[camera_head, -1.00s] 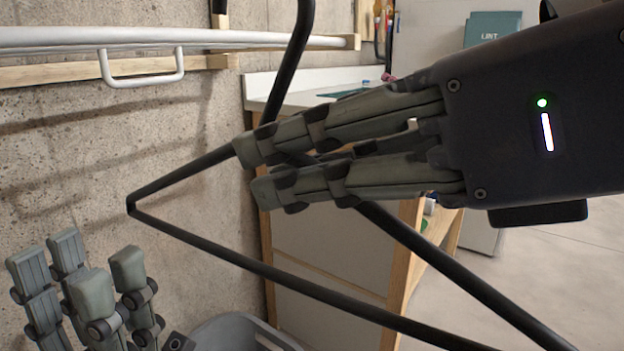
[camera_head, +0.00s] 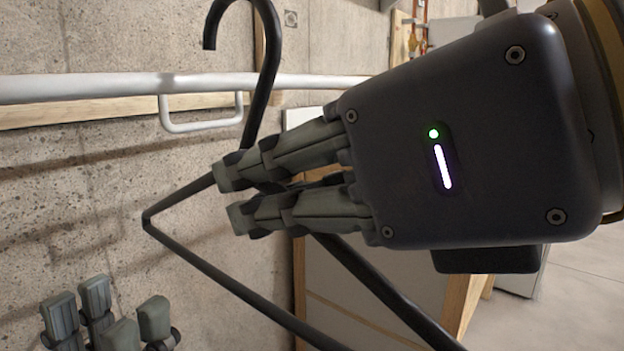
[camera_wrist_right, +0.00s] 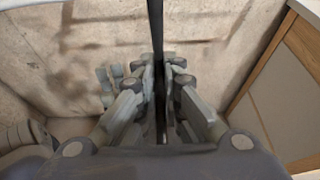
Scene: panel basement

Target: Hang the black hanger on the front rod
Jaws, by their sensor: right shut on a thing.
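The black hanger (camera_head: 230,284) is upright, with its curved hook at the top and one shoulder pointing left. My right gripper (camera_head: 235,198) comes in from the right and is shut on it near the neck, hiding that part. In the right wrist view the hanger's dark bar (camera_wrist_right: 156,35) runs between the closed fingers (camera_wrist_right: 162,85). The white front rod (camera_head: 330,81) crosses the view; the hook's shank passes in front of it. The hook's tip appears above the rod, with wall showing between them. My left gripper (camera_head: 108,318) is low at left, empty, its fingers apart.
A white loop bracket (camera_head: 203,127) hangs below the rod. A wooden rail (camera_head: 75,112) runs along the concrete wall (camera_head: 90,180) behind it. A cabinet with wooden edges (camera_head: 370,290) stands below and right. Open floor (camera_head: 560,310) shows at far right.

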